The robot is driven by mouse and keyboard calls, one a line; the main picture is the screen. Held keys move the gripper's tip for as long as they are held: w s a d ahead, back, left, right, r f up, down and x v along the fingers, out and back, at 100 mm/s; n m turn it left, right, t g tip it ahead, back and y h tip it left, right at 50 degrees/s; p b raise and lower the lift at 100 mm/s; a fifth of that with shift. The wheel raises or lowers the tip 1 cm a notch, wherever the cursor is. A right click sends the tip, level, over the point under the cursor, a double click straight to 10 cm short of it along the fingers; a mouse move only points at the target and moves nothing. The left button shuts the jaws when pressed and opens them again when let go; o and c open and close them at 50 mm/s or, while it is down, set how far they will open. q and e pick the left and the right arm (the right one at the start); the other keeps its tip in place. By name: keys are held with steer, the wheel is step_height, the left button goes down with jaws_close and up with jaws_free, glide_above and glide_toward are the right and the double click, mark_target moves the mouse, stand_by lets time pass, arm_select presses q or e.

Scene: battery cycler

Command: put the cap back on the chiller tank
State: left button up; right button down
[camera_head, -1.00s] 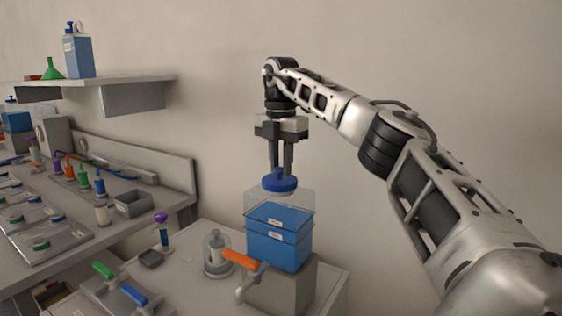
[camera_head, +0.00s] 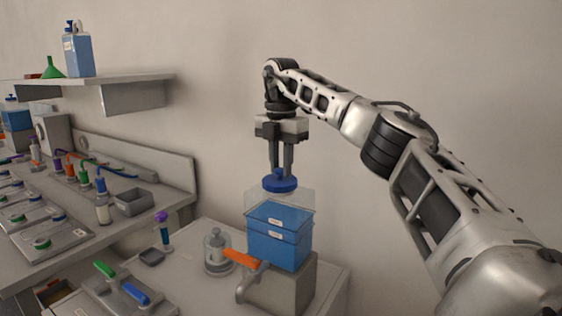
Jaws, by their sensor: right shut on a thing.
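The chiller tank (camera_head: 281,237) is a clear box with blue liquid and white labels, standing on a grey block. The blue cap (camera_head: 280,184) is upright at the top of the tank, over its neck. My right gripper (camera_head: 281,172) points straight down from above and is shut on the knob of the blue cap. Whether the cap is fully seated on the neck cannot be told from this view. My left gripper is not in view.
An orange-handled valve (camera_head: 242,259) sticks out in front of the tank. A glass jar (camera_head: 215,250) and a purple-capped vial (camera_head: 163,229) stand to its left. Green and blue handles (camera_head: 135,292) lie at front left. A shelf (camera_head: 100,79) holds a blue bottle (camera_head: 78,52).

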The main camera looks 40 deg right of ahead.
steer(key=c, duration=0.7)
jaws_free()
steer(key=shift+r, duration=3.5)
jaws_close()
